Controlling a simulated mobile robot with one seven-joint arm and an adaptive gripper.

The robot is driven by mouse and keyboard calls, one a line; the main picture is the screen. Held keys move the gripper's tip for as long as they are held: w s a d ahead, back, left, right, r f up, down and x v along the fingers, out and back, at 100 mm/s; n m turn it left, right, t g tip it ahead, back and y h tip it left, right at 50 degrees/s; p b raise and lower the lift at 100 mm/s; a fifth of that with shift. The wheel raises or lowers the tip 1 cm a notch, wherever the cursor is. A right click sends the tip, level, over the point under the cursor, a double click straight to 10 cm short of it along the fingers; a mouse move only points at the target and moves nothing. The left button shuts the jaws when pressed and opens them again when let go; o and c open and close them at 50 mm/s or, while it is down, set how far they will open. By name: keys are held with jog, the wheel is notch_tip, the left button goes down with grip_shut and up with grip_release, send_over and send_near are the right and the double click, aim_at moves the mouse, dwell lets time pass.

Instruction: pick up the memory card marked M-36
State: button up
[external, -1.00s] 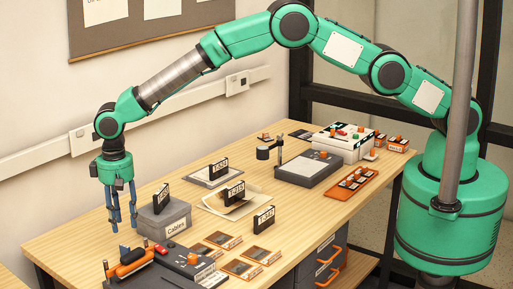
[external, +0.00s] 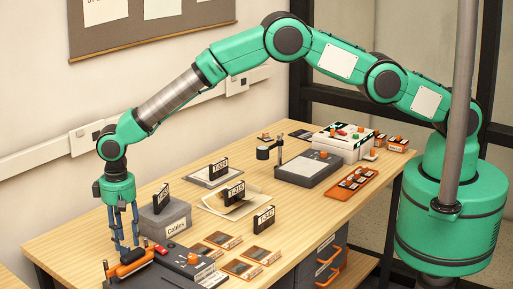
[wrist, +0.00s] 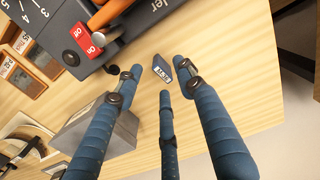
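A small dark card (wrist: 163,72) with a white label stands out against the wood in the wrist view, beside the large grey machine. Its label is too small and turned to read for sure. My gripper (wrist: 160,80) has three blue fingers spread apart, with the card between and just beyond their tips and nothing held. In the external view my gripper (external: 125,240) points down at the near left end of the table, left of the grey Cables box (external: 174,233). I cannot make out the card there.
The grey machine (external: 180,262) with an orange handle and red ON switch (wrist: 88,38) is close to the fingers. The Cables box (wrist: 120,137) stands on their other side. Black labelled cards (external: 235,193) stand farther along the table. Orange-framed tiles (external: 240,267) lie at the front.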

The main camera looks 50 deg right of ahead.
aim_at(126, 249)
jog(key=shift+w+d+f, duration=0.1)
jog(key=shift+f, duration=1.1)
jog(key=shift+w+f, duration=0.1)
jog(key=shift+f, duration=1.05)
grip_shut()
